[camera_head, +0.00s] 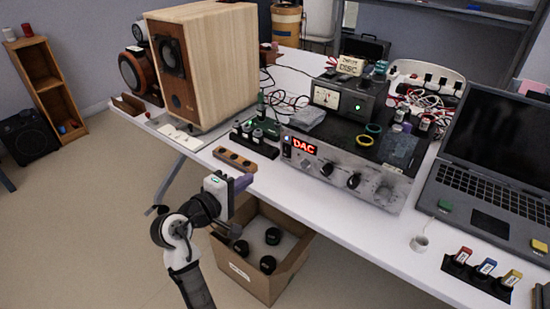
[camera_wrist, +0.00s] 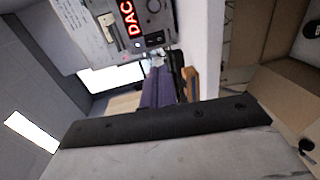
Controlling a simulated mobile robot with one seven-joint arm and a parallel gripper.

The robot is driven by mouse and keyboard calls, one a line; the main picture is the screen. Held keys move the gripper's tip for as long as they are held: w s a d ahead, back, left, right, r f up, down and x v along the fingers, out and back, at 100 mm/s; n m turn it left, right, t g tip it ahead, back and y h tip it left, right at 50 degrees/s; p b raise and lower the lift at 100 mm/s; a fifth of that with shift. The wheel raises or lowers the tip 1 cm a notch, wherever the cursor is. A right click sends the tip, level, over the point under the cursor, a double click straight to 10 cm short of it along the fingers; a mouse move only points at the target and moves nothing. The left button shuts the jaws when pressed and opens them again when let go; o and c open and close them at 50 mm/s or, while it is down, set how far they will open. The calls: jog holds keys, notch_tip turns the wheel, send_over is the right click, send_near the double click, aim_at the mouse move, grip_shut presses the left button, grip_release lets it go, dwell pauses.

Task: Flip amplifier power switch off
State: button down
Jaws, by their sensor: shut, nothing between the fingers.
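The amplifier (camera_head: 345,172) is a grey-fronted unit on the white table, with black knobs and a lit red "DAC" display (camera_head: 304,147). Its front panel also shows sideways at the top of the wrist view (camera_wrist: 110,30), with the lit display (camera_wrist: 130,18). Small dark switch-like parts (camera_wrist: 154,39) sit beside the display there; I cannot tell which is the power switch or its position. My gripper (camera_head: 243,182), with purple fingers, is shut and empty, left of and apart from the amplifier, near the table's front edge. The fingers also show in the wrist view (camera_wrist: 160,85).
A wooden block with holes (camera_head: 235,160) lies near the front edge behind my gripper. A large wooden speaker (camera_head: 225,65) stands at the left. A cardboard box (camera_head: 262,275) is on the floor below. A laptop (camera_head: 485,170) stands right of the amplifier.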

aim_at(284, 154)
jog(key=p+x, duration=0.1)
jog(key=x, duration=1.3)
jog(key=shift+r, duration=0.1)
